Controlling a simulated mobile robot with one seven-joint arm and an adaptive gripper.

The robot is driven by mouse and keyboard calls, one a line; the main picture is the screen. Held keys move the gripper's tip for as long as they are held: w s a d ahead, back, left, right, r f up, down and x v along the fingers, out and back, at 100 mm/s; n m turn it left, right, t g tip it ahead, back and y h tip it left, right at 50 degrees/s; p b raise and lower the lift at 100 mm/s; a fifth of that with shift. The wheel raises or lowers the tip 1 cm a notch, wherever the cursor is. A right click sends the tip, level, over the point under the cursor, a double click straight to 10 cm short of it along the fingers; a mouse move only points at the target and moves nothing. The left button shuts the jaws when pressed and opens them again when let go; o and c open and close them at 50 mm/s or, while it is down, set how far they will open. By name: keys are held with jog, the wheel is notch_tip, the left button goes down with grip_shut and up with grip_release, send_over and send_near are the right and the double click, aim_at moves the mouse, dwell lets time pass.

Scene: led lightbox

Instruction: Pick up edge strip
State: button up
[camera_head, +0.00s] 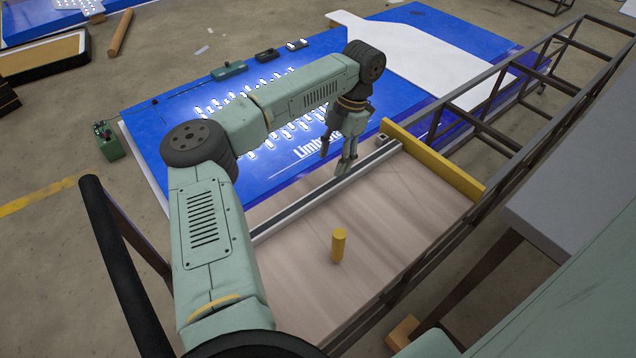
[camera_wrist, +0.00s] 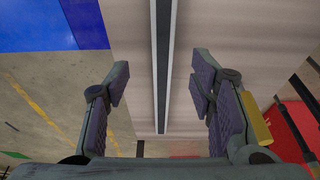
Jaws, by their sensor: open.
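The edge strip (camera_head: 310,200) is a long, straight, pale bar with a dark groove. It lies along the far side of the wooden table top (camera_head: 385,230). In the wrist view the edge strip (camera_wrist: 162,60) runs up the picture, roughly midway between the finger pads. My gripper (camera_head: 339,163) is over the strip, towards its right end. In the wrist view my gripper (camera_wrist: 162,84) is open, with one finger on each side of the strip and visible space between. I cannot tell the height of the fingertips above the strip.
A yellow bar (camera_head: 430,158) edges the table's right end. A yellow cylinder (camera_head: 339,245) stands upright on the table top. A dark metal frame (camera_head: 500,170) runs along the right. A blue panel with lit LEDs (camera_head: 180,125) lies beyond the strip. Much of the table top is clear.

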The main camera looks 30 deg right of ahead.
send_over(325, 188)
jog(key=d, duration=0.2)
jog(key=x, duration=0.2)
jog(key=p+x, duration=0.1)
jog(key=x, duration=0.1)
jog(key=shift+w+d+f, duration=0.1)
jog(key=shift+d+f, duration=0.05)
jog(key=shift+d, duration=0.25)
jog(key=p+x, duration=0.2)
jog(key=x, duration=0.2)
jog(key=shift+a, duration=0.15)
jog(key=shift+a+f, duration=0.1)
jog(key=shift+f, duration=0.4)
grip_shut()
